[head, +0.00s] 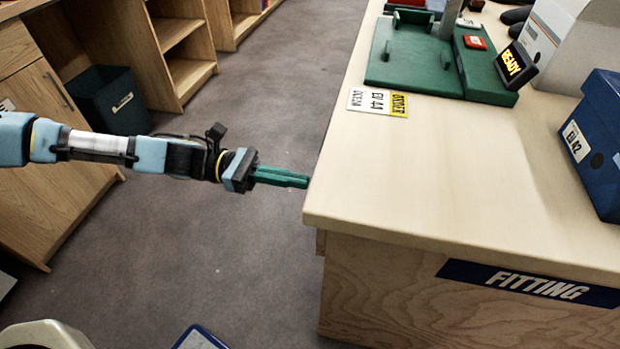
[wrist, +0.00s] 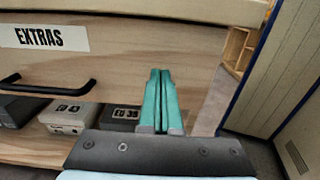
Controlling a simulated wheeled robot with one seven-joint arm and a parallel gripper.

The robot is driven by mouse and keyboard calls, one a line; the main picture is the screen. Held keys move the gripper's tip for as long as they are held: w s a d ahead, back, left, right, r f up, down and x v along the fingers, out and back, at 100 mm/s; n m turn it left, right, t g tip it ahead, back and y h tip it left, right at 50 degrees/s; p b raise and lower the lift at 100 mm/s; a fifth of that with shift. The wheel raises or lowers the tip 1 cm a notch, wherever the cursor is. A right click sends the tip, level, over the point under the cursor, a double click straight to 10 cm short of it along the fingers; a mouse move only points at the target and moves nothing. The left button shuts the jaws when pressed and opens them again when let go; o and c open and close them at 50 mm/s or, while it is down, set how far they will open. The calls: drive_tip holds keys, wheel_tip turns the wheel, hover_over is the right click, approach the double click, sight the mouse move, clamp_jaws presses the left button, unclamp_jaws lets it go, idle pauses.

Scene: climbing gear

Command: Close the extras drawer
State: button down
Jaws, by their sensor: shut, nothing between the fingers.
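The extras drawer (wrist: 140,60) shows in the wrist view as a light wooden front with a white EXTRAS label (wrist: 39,37) and a black bar handle (wrist: 45,87) at the left. My gripper (wrist: 160,72) is shut and empty, its green fingers in front of the drawer front, right of the label and handle. Whether the fingertips touch the wood I cannot tell. In the head view my gripper (head: 307,180) is at the counter's left edge. The counter top hides the drawer front there, and how far the drawer stands open is not clear.
The counter (head: 430,165) carries a green measuring device (head: 415,62) and a blue shoe box (head: 600,120). A dark bin (head: 108,100) and wooden cabinets stand at the left.

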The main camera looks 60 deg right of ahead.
drive_tip(key=shift+x, duration=1.6)
drive_tip(key=shift+p+x, duration=0.7)
drive_tip(key=shift+x, duration=0.3)
drive_tip(key=shift+s, duration=0.1)
drive_tip(key=shift+r, duration=0.1)
